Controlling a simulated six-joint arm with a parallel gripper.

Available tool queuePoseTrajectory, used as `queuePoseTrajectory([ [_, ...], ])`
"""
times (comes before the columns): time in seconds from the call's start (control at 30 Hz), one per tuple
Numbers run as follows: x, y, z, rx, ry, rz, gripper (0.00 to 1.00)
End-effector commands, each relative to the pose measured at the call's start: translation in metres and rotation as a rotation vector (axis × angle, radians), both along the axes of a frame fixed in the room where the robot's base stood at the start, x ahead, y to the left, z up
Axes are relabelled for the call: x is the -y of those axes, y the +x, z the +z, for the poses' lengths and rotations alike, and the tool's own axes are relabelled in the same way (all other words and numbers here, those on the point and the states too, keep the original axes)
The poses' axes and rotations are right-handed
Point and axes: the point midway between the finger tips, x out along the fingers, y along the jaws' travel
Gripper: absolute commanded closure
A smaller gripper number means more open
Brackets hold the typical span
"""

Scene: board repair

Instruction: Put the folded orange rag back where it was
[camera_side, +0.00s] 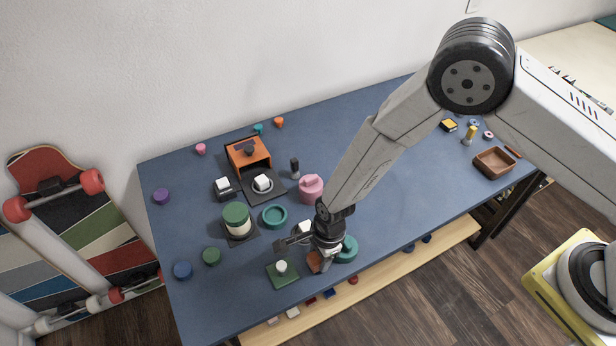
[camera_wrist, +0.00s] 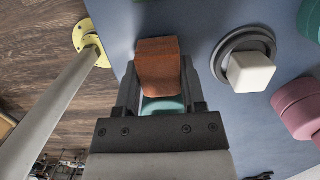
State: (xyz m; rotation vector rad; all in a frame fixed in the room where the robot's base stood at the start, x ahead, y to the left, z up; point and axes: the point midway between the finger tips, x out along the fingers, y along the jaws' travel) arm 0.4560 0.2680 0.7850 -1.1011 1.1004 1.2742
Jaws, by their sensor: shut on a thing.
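The folded orange rag (camera_side: 314,262) is a small orange-brown block-like bundle near the front edge of the blue table in the side view. My gripper (camera_side: 322,262) points down there and is shut on it. In the wrist view the rag (camera_wrist: 158,66) sits between the two dark jaws of my gripper (camera_wrist: 160,88), and a teal thing (camera_wrist: 163,105) shows just behind it. I cannot tell whether the rag touches the table. My gripper hides part of it in the side view.
A teal round container (camera_side: 347,249) stands right beside my gripper. A green pad with a white knob (camera_side: 283,275) lies to the left. A pink pot (camera_side: 311,188), a teal ring (camera_side: 274,216) and a green-lidded jar (camera_side: 237,219) stand further back. The table's right-middle is mostly clear.

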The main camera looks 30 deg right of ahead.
Motion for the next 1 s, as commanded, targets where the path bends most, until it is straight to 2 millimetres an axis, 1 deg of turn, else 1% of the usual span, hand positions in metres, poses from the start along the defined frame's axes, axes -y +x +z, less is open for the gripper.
queuePoseTrajectory([
  [0.2, 0.000, 0.000, -0.003, 0.000, 0.000, 0.000, 0.95],
  [0.23, 0.000, 0.000, -0.003, 0.000, 0.000, 0.000, 0.39],
  [0.27, 0.000, 0.000, -0.003, 0.000, 0.000, 0.000, 0.29],
  [0.3, 0.000, 0.000, -0.003, 0.000, 0.000, 0.000, 0.16],
  [0.33, 0.000, 0.000, -0.003, 0.000, 0.000, 0.000, 0.13],
  [0.77, 0.000, 0.000, 0.000, 0.000, 0.000, 0.000, 0.13],
  [1.0, 0.001, 0.001, 0.014, 0.001, 0.001, 0.001, 0.13],
])
